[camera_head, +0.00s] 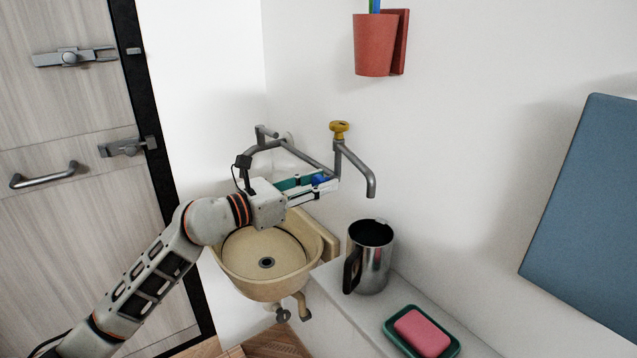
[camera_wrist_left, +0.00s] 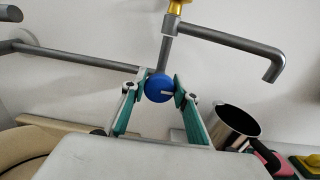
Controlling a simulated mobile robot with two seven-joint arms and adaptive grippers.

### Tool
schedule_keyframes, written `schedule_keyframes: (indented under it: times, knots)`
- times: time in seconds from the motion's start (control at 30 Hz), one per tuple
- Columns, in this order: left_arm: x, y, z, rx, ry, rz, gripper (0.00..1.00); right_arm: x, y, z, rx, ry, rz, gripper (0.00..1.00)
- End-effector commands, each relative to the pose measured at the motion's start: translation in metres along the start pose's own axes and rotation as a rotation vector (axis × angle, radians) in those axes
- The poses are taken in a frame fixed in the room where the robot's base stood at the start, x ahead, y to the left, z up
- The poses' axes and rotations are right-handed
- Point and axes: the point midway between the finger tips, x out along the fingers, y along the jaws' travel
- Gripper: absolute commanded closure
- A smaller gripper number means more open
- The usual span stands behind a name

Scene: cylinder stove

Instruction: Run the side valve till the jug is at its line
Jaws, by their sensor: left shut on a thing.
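The steel jug (camera_head: 376,268) stands upright on the ledge, its dark handle to the left. The bent side spout (camera_head: 362,172) ends above its mouth. In the left wrist view the jug (camera_wrist_left: 238,122) looks dark inside; no line or water level can be made out, and no stream shows. A blue round knob (camera_wrist_left: 158,88) with a white mark sits at the foot of the side pipe. My left gripper (camera_head: 326,181) is shut on this knob, one finger on each side. A yellow knob (camera_head: 339,129) tops the side pipe. My right gripper is not in view.
The beige basin (camera_head: 235,284) lies below my left wrist. A green dish (camera_head: 452,350) with a pink bar (camera_head: 422,333) is on the ledge, near the jug. A red cup (camera_head: 373,46) hangs on the wall. A blue panel (camera_head: 590,200) is at right.

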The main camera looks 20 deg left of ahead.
Motion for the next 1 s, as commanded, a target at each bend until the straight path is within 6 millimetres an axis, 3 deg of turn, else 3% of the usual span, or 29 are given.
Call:
schedule_keyframes:
  times: [0.37,0.9,1.0]
  knots:
    - [0.000,0.000,0.005,-0.173,0.000,0.001,0.92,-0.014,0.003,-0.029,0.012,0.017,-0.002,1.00]
    - [0.000,0.002,0.002,-0.552,0.002,0.001,0.92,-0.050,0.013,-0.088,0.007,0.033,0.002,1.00]
    - [0.000,0.003,0.001,-0.593,0.002,0.002,0.92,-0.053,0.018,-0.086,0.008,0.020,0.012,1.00]
